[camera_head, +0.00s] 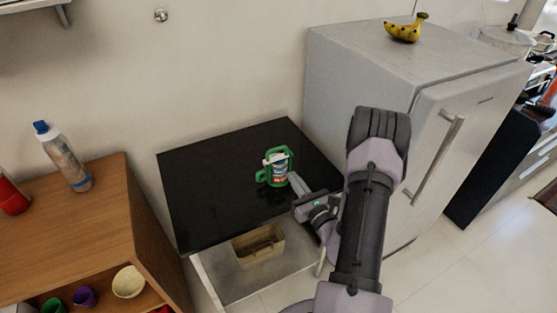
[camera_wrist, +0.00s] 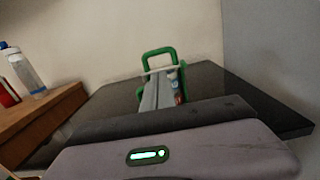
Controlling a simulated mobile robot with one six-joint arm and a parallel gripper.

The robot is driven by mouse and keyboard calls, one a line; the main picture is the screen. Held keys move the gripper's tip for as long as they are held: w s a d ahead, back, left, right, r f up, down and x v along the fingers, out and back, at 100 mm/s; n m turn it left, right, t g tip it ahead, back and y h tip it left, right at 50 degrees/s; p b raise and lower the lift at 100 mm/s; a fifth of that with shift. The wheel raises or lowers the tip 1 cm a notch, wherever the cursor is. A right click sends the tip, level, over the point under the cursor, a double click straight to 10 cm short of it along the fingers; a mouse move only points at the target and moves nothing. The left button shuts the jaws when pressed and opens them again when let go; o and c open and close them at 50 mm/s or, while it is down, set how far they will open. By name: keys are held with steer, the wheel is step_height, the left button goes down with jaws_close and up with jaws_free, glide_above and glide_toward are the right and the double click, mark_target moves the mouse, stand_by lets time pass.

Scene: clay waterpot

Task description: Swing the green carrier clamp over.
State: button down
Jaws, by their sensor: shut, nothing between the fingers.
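A green carrier (camera_head: 289,154) stands on the black tabletop (camera_head: 210,195), around a small can (camera_head: 280,172) with a blue, white and red label. A pale bar crosses the carrier near its top. In the wrist view the carrier's green loop (camera_wrist: 160,52) rises upright behind my fingers, with the pale bar across it. My gripper (camera_head: 293,177) is shut and empty, its fingertips close to the carrier's right side in the head view. I cannot tell whether they touch it. The fingers hide much of the can and the lower carrier in the wrist view.
A grey fridge (camera_head: 365,75) with bananas (camera_head: 406,28) on top stands right of the table. A tan bin (camera_head: 258,246) sits below the tabletop. The tabletop's left part is clear.

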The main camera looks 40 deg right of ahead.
mark_target(281, 166)
steer(key=b+x, duration=0.1)
steer(key=x, duration=0.8)
steer(key=shift+w+a, duration=0.1)
steer(key=shift+r, duration=0.1)
